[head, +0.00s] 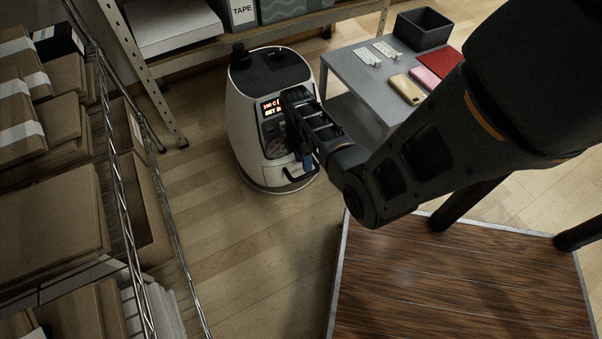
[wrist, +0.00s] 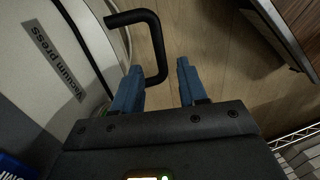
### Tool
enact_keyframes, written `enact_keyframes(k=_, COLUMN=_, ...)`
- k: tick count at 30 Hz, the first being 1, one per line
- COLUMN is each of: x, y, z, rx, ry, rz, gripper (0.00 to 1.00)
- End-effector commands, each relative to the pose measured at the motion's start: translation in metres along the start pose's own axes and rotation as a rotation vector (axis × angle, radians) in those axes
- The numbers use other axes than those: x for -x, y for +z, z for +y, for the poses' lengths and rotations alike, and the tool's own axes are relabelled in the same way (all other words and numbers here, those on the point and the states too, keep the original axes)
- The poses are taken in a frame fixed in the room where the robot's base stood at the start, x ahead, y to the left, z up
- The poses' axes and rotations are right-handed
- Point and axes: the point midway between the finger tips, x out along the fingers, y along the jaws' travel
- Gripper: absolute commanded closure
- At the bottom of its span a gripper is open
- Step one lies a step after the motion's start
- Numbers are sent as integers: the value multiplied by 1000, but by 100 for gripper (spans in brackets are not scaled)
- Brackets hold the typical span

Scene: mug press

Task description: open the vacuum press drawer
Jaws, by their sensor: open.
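The vacuum press (head: 243,112) is a white rounded machine with a dark top and a lit display, standing on the floor in the head view. Its black drawer handle (head: 290,182) is low on the front. In the wrist view the press (wrist: 72,60) fills the left side, with a "Vacuum press" label, and the looped handle (wrist: 157,42) sticks out from it. My gripper (wrist: 159,66) is open, its blue fingertips on either side of the handle's near end. Contact cannot be told. In the head view my gripper (head: 306,158) is at the press front, partly hidden by my arm.
A grey table (head: 345,72) with a dark bin (head: 422,29) and phone-like items stands right of the press. A wire rack with cardboard boxes (head: 48,215) is at left. A wood-topped table (head: 465,285) is at lower right. Floor between rack and press is clear.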

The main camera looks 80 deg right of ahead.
Motion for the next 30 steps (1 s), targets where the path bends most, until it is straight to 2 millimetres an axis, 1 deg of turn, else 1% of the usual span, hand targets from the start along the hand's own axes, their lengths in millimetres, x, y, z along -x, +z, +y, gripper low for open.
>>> enact_keyframes(k=1, x=-14, y=0, z=0, rx=-1, ry=-2, rz=0, gripper=58)
enact_keyframes(k=3, x=-25, y=0, z=0, rx=-2, ry=0, rz=0, gripper=58)
enact_keyframes(k=6, x=-38, y=0, z=0, rx=-2, ry=-1, rz=0, gripper=58)
enact_keyframes(k=9, x=-46, y=0, z=0, rx=-1, ry=1, rz=0, gripper=58)
enact_keyframes(k=13, x=-51, y=0, z=0, rx=-1, ry=1, rz=0, gripper=58)
enact_keyframes(k=21, x=-51, y=0, z=0, rx=-2, ry=1, rz=0, gripper=59)
enact_keyframes(k=30, x=-50, y=0, z=0, rx=-2, ry=2, rz=0, gripper=88)
